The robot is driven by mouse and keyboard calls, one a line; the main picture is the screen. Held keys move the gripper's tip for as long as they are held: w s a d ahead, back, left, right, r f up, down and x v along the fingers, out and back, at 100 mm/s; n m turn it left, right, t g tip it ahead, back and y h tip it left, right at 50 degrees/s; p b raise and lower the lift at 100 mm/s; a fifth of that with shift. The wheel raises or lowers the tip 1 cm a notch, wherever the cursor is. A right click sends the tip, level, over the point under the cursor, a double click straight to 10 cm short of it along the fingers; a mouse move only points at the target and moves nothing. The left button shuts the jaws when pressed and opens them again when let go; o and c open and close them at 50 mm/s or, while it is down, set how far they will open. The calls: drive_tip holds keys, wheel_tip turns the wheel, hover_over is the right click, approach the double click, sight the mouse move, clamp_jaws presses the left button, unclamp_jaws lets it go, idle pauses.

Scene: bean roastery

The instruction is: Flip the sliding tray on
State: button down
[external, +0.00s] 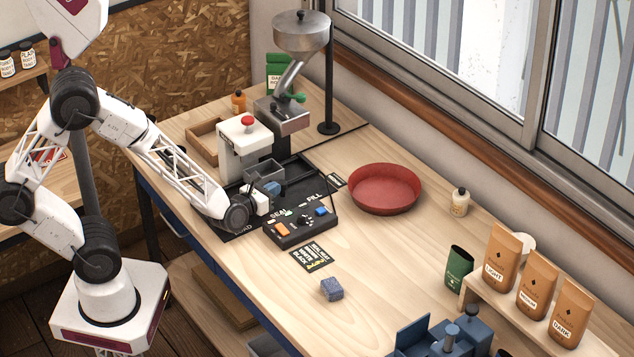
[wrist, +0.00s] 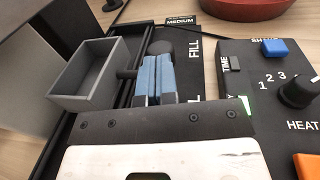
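The sliding tray (external: 264,170) is a small grey open box on a dark rail beside the white machine. It fills the left of the wrist view (wrist: 88,72) and looks empty. A short dark rod joins its right side to a dark round knob (wrist: 161,47). My gripper (external: 273,187) is low over the black base, just right of the tray. In the wrist view its blue-grey fingers (wrist: 155,78) lie side by side with only a thin gap, next to the rod and just in front of the knob. Contact with the rod or knob is hidden.
A control panel (external: 300,229) with a dial, blue and orange switches and a green light sits close to my gripper's right. The white machine with a red button (external: 247,120) stands behind.

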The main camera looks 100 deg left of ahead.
drive_tip(key=x, duration=0.6)
drive_tip(key=w+d+x, duration=0.1)
drive_tip(key=x, duration=0.2)
drive_tip(key=shift+w+a+r, duration=0.2)
drive_tip(key=shift+w+a, duration=0.05)
drive_tip(key=shift+w, duration=0.1)
drive_tip(key=shift+r, duration=0.1)
drive_tip(key=v, duration=1.4)
drive_tip(key=shift+d, duration=0.1)
idle(0.3)
